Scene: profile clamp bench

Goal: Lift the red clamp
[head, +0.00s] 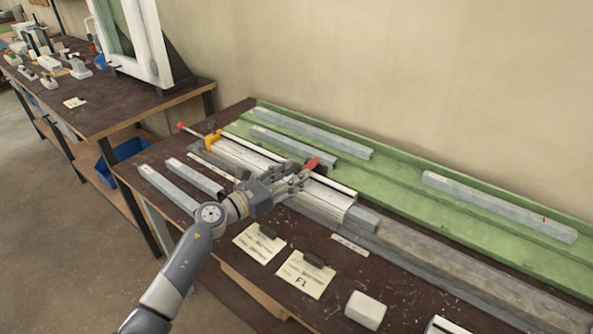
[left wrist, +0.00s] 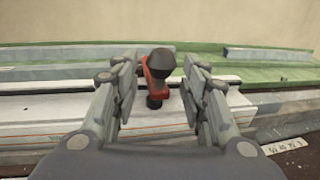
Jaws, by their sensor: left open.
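The red clamp (head: 312,164) sits on the grey profile fixture (head: 330,204) on the bench; in the head view only its red part shows beyond my fingers. In the left wrist view the red clamp (left wrist: 158,75), with its black knob on top, stands upright between my fingers. My left gripper (head: 296,180) is open around it. In the left wrist view the fingers of my left gripper (left wrist: 160,84) are on both sides of the clamp, with a gap on each side. My right gripper is in neither view.
A yellow clamp (head: 213,141) with a red-tipped rod is at the fixture's far left end. A green tray (head: 400,190) with grey bars lies behind. Paper cards (head: 306,275) with dark blocks and a white block (head: 365,310) lie in front. A second bench (head: 130,108) stands at left.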

